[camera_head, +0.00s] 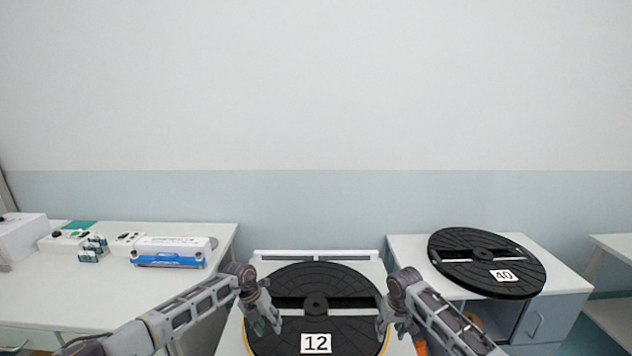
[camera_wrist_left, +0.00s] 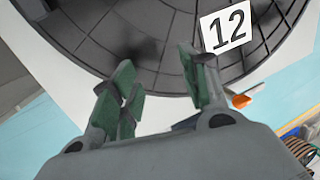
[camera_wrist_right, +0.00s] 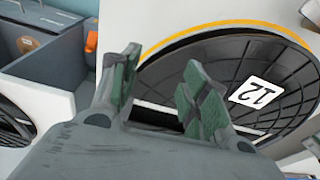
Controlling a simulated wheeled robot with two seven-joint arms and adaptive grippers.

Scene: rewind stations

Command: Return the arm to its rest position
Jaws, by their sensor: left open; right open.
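My left gripper (camera_head: 268,322) is over the left part of the black round disc (camera_head: 335,283) labelled 12. In the left wrist view my left gripper (camera_wrist_left: 160,90) has its green-padded fingers apart with nothing between them. My right gripper (camera_head: 391,324) is at the right edge of the same disc. In the right wrist view my right gripper (camera_wrist_right: 160,85) also has its fingers apart and empty. Both arms reach in from the bottom of the head view. Contact between fingers and disc cannot be told.
Another black disc (camera_head: 460,244) labelled 40 lies on a cabinet table (camera_head: 405,245) at right. A white table (camera_head: 60,303) at left bears a white and blue device (camera_head: 172,250), small boxes (camera_head: 92,248) and switch boxes (camera_head: 62,240). A further table (camera_head: 615,245) stands at far right.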

